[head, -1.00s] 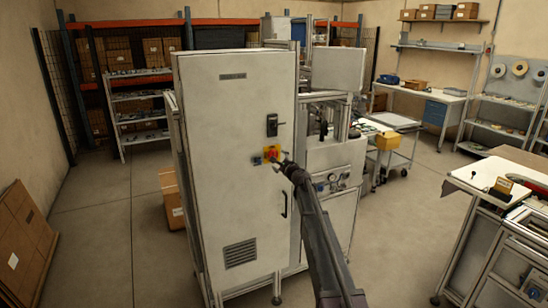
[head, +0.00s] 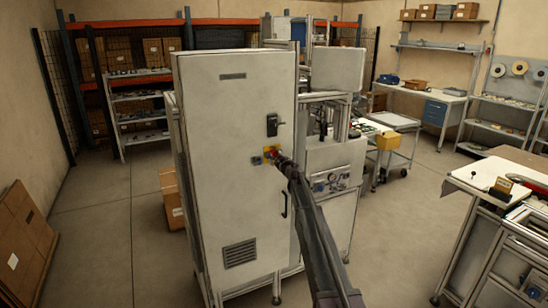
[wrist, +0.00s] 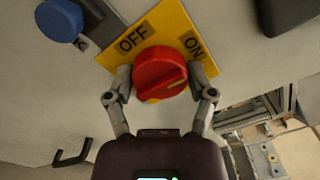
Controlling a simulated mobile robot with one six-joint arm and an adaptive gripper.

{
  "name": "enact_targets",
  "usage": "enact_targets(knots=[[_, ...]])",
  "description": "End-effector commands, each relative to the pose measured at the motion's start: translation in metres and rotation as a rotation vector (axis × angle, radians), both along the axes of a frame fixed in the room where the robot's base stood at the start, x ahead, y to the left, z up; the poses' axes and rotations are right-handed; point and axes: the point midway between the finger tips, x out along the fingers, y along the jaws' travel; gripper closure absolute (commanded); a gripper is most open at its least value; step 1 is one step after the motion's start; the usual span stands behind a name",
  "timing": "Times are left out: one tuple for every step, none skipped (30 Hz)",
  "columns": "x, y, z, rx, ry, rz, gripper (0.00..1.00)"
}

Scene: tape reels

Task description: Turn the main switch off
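The main switch is a red rotary knob (wrist: 160,74) on a yellow plate (wrist: 165,24) with OFF at its left and ON at its right. A pale mark on the knob's edge lies towards the ON side. In the head view the switch (head: 271,152) sits on the tall grey cabinet door (head: 225,120), partly hidden by my gripper (head: 281,162). In the wrist view my gripper (wrist: 160,78) has one finger on each side of the knob, very close to it. I cannot tell whether both fingers touch it.
A blue round button (wrist: 60,20) is left of the plate. A black door latch (head: 272,125) is above the switch and a black handle (head: 285,204) below. A machine frame (head: 335,165) stands right of the cabinet. Floor in front is clear.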

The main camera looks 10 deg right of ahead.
Motion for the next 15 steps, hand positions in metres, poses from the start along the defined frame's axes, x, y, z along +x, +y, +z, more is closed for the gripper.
enact_targets(knots=[[0.0001, 0.0002, 0.0000, 0.000, 0.000, 0.000, 0.65], [0.0002, 0.0002, 0.0000, 0.000, 0.000, 0.000, 0.74], [0.0002, 0.0003, 0.0000, 0.000, 0.000, 0.000, 0.81], [0.0003, 0.0003, 0.0000, 0.000, 0.000, 0.000, 0.81], [0.0003, 0.0003, 0.0000, 0.000, 0.000, 0.000, 0.81], [0.0004, 0.0004, 0.0000, 0.000, 0.000, 0.000, 0.81], [0.0004, 0.0004, 0.0000, 0.000, 0.000, 0.000, 0.81], [0.0005, 0.0005, 0.0001, -0.001, 0.000, 0.000, 0.81], [0.0005, 0.0005, 0.0001, -0.003, -0.001, 0.000, 0.81], [0.0005, 0.0005, 0.0001, -0.006, -0.002, 0.000, 0.81], [0.0006, 0.0005, 0.0001, -0.008, -0.002, 0.000, 0.81], [0.0005, 0.0006, 0.0001, -0.013, -0.004, 0.000, 0.81], [0.0006, 0.0006, 0.0001, -0.018, -0.006, 0.001, 0.81], [0.0006, 0.0006, 0.0001, -0.025, -0.009, 0.001, 0.81], [0.0007, 0.0006, 0.0001, -0.035, -0.012, 0.001, 0.81]])
